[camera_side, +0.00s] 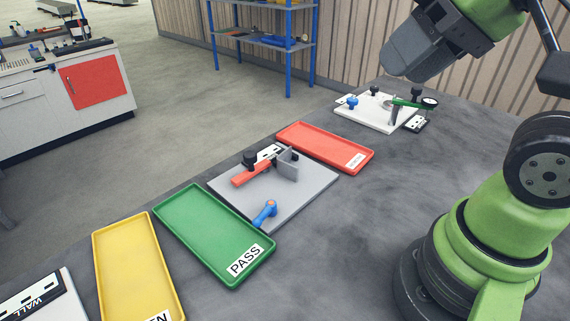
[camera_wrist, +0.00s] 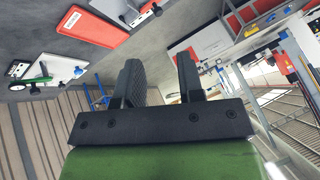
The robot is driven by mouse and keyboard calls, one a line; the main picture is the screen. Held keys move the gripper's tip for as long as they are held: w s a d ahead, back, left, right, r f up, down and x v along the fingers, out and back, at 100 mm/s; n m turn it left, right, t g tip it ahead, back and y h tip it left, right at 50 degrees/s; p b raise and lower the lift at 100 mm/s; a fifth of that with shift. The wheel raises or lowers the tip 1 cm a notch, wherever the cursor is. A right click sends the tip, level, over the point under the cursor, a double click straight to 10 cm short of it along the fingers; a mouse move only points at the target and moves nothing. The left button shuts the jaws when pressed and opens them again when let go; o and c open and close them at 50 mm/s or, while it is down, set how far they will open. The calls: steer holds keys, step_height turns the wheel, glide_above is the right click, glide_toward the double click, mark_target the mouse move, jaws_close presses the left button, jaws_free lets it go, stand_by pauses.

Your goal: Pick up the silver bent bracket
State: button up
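The silver bent bracket (camera_side: 288,165) stands upright on a grey fixture plate (camera_side: 310,182), at the end of a red toggle-clamp handle (camera_side: 252,174). Its lower part is partly hidden by the clamp. My gripper (camera_side: 402,62) is raised high above the table at the upper right of the side view, well away from the bracket. In the wrist view my gripper (camera_wrist: 160,82) has its two dark fingers apart, with nothing between them. The fixture plate also shows at the top of the wrist view (camera_wrist: 112,8); I cannot make out the bracket clearly there.
A red tray (camera_side: 325,146), a green PASS tray (camera_side: 205,230) and a yellow tray (camera_side: 130,265) flank the plate. A white fixture (camera_side: 375,112) stands behind. The dark table right of the plate is clear.

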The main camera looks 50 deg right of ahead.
steer(key=w+d+n+g, duration=0.1)
steer(key=w+g, duration=0.1)
steer(key=w, duration=0.6)
steer(key=n+g+h, duration=0.2)
steer(key=n+g, duration=0.2)
steer(key=g, duration=0.1)
glide_above(286, 163)
steer(key=f, duration=2.3)
steer(key=shift+w+f, duration=0.25)
steer(key=shift+w, duration=0.1)
steer(key=f, duration=0.5)
steer(key=shift+s+f, duration=0.3)
steer(key=shift+f, duration=0.1)
jaws_close()
